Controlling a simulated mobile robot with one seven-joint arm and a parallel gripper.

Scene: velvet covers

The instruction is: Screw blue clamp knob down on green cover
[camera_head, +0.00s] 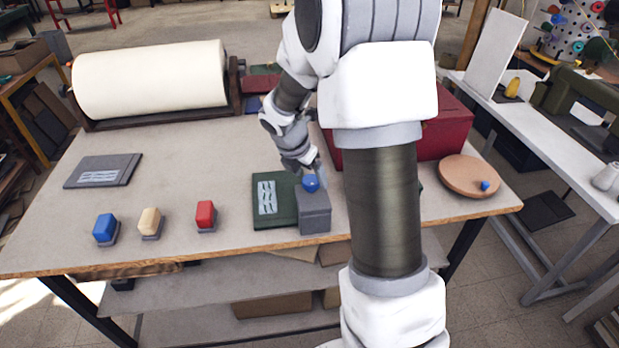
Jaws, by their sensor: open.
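The green cover (272,219) lies flat on the table with a pale patterned patch on it. A grey clamp block (314,215) stands at its right edge. The blue clamp knob (310,183) sits on top of this block. My gripper (314,174) is open right at the knob, coming down from above and behind. The fingers are small and partly hidden here, so I cannot tell whether they touch the knob.
Blue (105,228), cream (150,222) and red (206,215) blocks stand along the front left. A grey cover (103,171) lies behind them. A white roll (150,80) is at the back. A red box (447,125) and round wooden board (467,175) are at right.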

